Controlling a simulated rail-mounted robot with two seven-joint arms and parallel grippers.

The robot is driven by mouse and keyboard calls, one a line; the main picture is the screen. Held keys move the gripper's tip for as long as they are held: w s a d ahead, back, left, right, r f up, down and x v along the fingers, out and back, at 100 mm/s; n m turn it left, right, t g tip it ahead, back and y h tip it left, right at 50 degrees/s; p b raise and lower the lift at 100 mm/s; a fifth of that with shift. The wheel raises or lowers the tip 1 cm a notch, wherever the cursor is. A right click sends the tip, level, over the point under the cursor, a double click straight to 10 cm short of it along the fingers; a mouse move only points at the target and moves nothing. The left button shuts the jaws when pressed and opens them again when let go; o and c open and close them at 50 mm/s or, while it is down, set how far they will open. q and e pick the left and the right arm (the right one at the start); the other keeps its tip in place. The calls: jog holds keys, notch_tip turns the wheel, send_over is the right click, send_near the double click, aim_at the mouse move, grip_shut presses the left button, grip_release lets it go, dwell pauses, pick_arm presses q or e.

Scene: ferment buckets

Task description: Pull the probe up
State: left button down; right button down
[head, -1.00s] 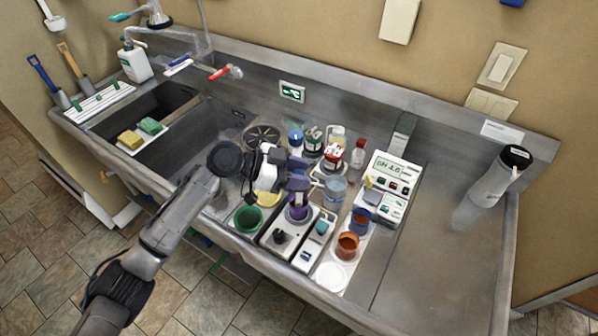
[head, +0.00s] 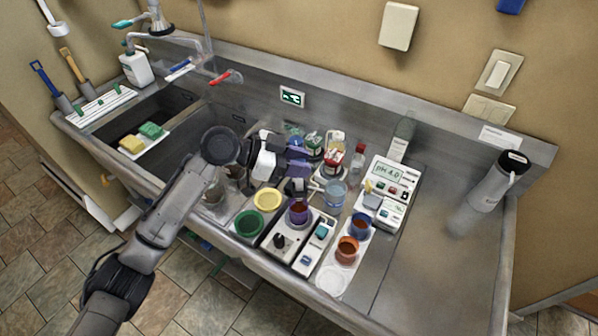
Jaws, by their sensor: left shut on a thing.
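My left gripper (head: 296,162) comes in from the left and is shut on the probe (head: 296,187), a small dark piece showing below the purple fingers. The probe's lower end is hard to make out. It appears just behind and above the purple cup (head: 299,211), which stands on the stirrer (head: 281,241) with reddish liquid in it. I cannot tell whether the tip is clear of the rim. The pH meter (head: 387,173) at the right reads pH 4.0. My right gripper is out of view.
A green cup (head: 249,223) and a yellow one (head: 267,200) stand left of the stirrer. A blue cup (head: 360,225) and an orange cup (head: 347,249) stand to its right. A clear beaker (head: 334,194) and several bottles crowd behind. The counter's right side is mostly free.

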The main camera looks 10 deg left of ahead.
pick_arm(q)
jog(key=shift+r, duration=0.45)
jog(key=c, duration=1.1)
grip_release()
jog(key=shift+o, duration=1.3)
jog(key=shift+f, duration=0.1)
jog(key=shift+a, duration=0.3)
jog(key=b+v, duration=0.4)
jog(key=v, duration=0.9)
